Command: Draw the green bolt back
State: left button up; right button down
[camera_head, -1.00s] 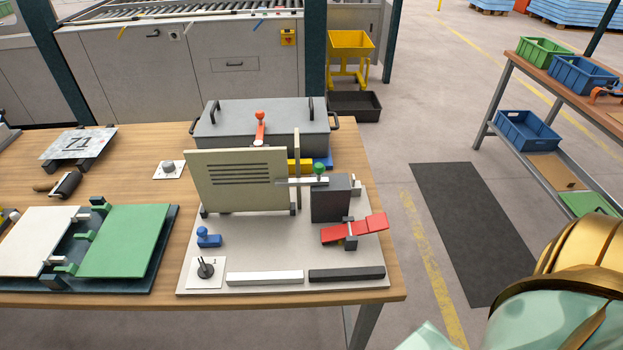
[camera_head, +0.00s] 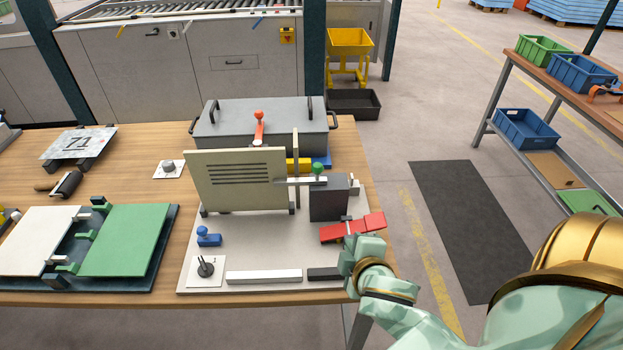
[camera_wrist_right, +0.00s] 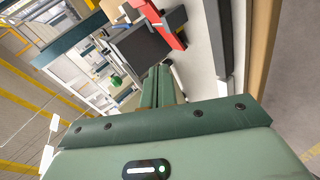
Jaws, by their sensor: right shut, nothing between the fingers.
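The green bolt knob (camera_head: 318,168) stands upright on a pale bar that reaches from the dark grey block (camera_head: 328,203) to the right edge of the beige slotted panel (camera_head: 243,181). The green knob also shows in the right wrist view (camera_wrist_right: 115,79), left of the fingers and beyond them. My right gripper (camera_head: 350,244) is shut and empty, near the front right of the fixture, below and to the right of the knob and apart from it. In the right wrist view its closed fingers (camera_wrist_right: 158,84) point towards the block. My left gripper is not in view.
A red lever (camera_head: 335,232) is right by my right gripper, before the block. A red-knobbed lever (camera_head: 259,128) stands behind the panel by the grey lidded box (camera_head: 225,125). A blue knob (camera_head: 203,235) and a black-pinned plate (camera_head: 205,268) are front left.

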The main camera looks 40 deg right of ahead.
jog(key=w+a+r+n+t+y, duration=0.1)
jog(key=w+r+n+t+y, duration=0.2)
jog(key=w+n+t, duration=0.3)
jog(key=w+n+y, duration=0.1)
jog(key=w+n, duration=0.2)
jog(key=w, duration=0.1)
jog(key=shift+r+n+t, duration=0.25)
jog(key=shift+n+t, duration=0.15)
jog(key=shift+w, duration=0.1)
jog(key=w, duration=0.9)
jog(key=shift+w+f, duration=0.15)
jog(key=shift+f, duration=0.15)
jog(key=shift+s+d+r, duration=0.2)
jog(key=shift+d, duration=0.75)
jog(key=shift+s+d+r, duration=0.15)
jog(key=shift+d, duration=0.8)
